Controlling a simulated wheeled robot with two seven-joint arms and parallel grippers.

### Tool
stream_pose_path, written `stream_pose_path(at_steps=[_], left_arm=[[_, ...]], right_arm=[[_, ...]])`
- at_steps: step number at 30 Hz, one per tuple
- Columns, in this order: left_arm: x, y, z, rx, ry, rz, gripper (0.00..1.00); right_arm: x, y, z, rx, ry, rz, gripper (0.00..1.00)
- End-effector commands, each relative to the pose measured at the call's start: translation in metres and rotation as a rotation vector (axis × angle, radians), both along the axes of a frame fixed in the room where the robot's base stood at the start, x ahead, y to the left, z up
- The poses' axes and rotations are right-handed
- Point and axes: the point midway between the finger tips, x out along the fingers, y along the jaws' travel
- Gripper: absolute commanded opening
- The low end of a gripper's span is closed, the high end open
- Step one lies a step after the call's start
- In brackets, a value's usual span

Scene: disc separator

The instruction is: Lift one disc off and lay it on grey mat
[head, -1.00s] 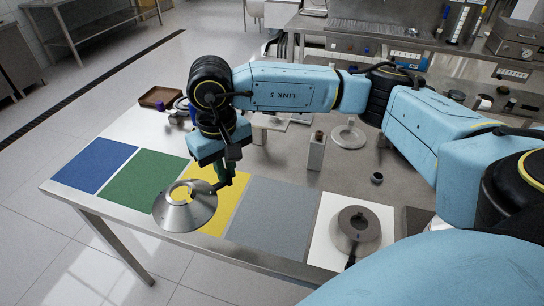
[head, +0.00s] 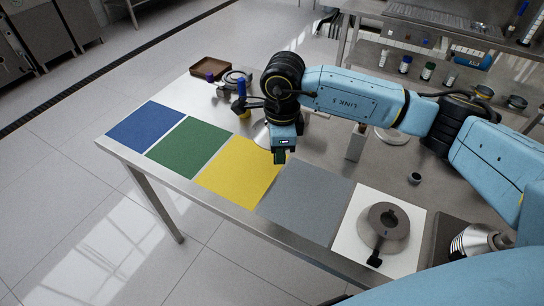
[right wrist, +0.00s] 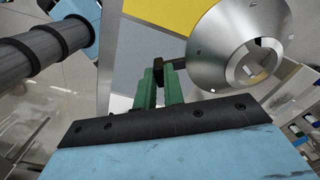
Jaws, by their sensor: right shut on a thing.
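My right gripper (head: 280,157) is shut on the tab at the edge of a silver conical disc (right wrist: 235,45). In the right wrist view the green fingers (right wrist: 163,85) meet that tab, and the disc sticks out to the upper right. In the head view only a slice of the disc (head: 262,136) shows behind the gripper, held near the far corner of the yellow mat. The grey mat (head: 305,203) lies bare to the right of the yellow one. A stack of silver cones (head: 480,240) shows at the lower right, partly hidden by my arm. My left gripper is out of view.
Blue (head: 146,125), green (head: 188,146) and yellow (head: 240,172) mats lie bare along the front edge. A white mat (head: 350,240) carries a dark ring-shaped part (head: 387,221) with a handle. A grey block (head: 356,145) and a brown tray (head: 210,67) stand farther back.

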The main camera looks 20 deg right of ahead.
Motion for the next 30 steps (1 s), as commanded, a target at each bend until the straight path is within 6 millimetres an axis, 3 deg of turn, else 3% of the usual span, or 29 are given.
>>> stream_pose_path(at_steps=[18,24,30], left_arm=[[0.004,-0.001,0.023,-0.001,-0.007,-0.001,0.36],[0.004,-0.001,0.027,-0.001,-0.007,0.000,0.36],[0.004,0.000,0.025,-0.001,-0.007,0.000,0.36]], right_arm=[[0.010,0.013,-0.030,0.009,0.019,-1.484,0.00],[0.010,0.014,-0.037,0.005,0.018,-1.773,0.00],[0.010,0.015,-0.042,0.005,0.019,-1.864,0.00]])
